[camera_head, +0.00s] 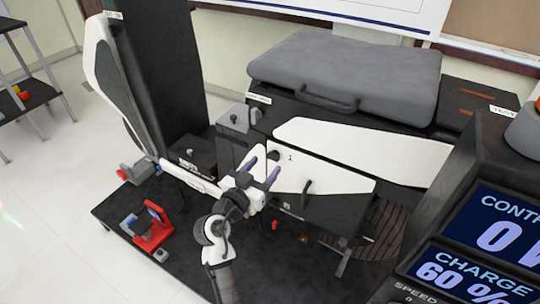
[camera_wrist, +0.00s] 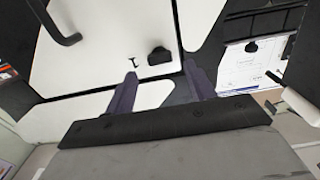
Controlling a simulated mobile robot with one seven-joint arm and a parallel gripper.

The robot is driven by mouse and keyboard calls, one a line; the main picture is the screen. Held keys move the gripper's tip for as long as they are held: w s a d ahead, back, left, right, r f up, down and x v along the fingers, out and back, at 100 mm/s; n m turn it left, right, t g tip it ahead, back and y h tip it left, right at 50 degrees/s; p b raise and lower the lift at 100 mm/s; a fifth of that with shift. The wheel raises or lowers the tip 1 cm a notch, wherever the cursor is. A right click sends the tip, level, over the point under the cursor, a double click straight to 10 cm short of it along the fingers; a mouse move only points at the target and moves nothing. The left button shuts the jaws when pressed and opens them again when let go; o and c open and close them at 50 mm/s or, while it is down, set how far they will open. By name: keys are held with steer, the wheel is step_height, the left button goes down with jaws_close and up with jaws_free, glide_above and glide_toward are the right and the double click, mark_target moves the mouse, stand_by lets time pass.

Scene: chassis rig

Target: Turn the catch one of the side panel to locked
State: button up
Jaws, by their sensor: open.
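Catch one is a small dark knob (camera_head: 273,155) beside a "1" mark on the white side panel (camera_head: 335,180). In the wrist view the catch (camera_wrist: 159,56) lies just beyond and between my fingertips, near the edge of the panel (camera_wrist: 95,60). Whether it is turned to locked cannot be told. My gripper (camera_head: 262,170) is open, with two purple fingers apart and pointing at the panel. In the wrist view my gripper (camera_wrist: 161,72) shows nothing between its fingers, and they seem short of the catch.
A dark handle (camera_head: 306,187) stands out from the panel, right of the catch. A grey padded lid (camera_head: 345,75) lies above. A red clamp-like device (camera_head: 152,228) stands on the dark base at left. A display console (camera_head: 490,240) fills the lower right.

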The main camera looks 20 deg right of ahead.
mark_target(272, 158)
steer(key=shift+p+x, duration=0.35)
steer(key=shift+x, duration=1.8)
steer(key=shift+c, duration=0.3)
steer(key=c, duration=0.9)
